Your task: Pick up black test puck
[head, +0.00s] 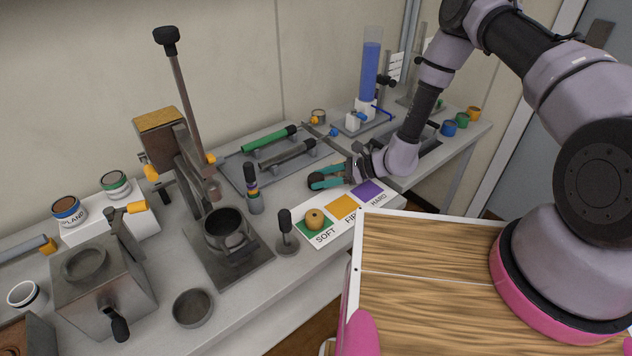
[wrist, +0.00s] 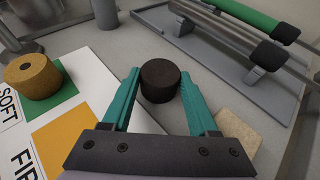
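The black test puck (wrist: 160,79) is a short dark cylinder, seen in the wrist view between the two teal fingers of my gripper (wrist: 159,74). The fingers are apart, with the puck near their tips; a narrow gap shows on the right, and I cannot tell whether the left finger touches it. In the head view my gripper (head: 317,178) is low over the bench behind the colour card.
A card (head: 322,240) marked SOFT and HARD carries a tan puck (head: 314,218) on its green square. A beige block (wrist: 238,130) lies beside my right finger. Behind is a grey tray (head: 238,170) with green- and black-handled tools. A black-knobbed tamper (head: 286,228) stands left of the card.

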